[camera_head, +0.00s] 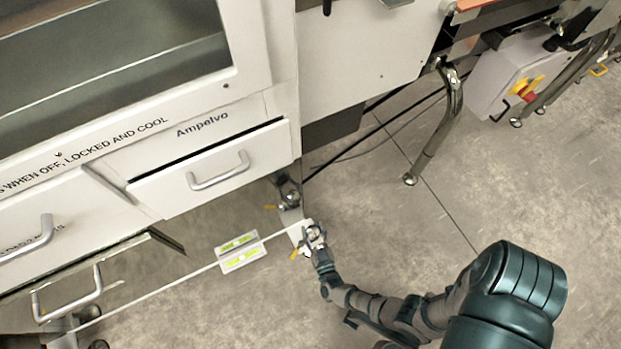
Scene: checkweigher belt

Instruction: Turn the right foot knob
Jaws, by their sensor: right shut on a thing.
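My right gripper (312,238) reaches in from the lower right, low near the floor at the right end of the cabinet. It is shut on the right foot knob, which is small and mostly hidden by the fingers, so its turn angle cannot be told. A light foot plate (296,232) and a yellow tab (295,254) show right beside the fingers. A metal caster (289,192) with another yellow tab (270,207) sits just behind, under the cabinet corner. My left gripper is not in view.
A level with two green vials (240,252) lies along a thin white bar near the floor. The cabinet drawer (210,168) overhangs behind. A chrome leg (440,125) and a grey box with a red and yellow switch (515,85) stand right. Floor between is clear apart from dark cables.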

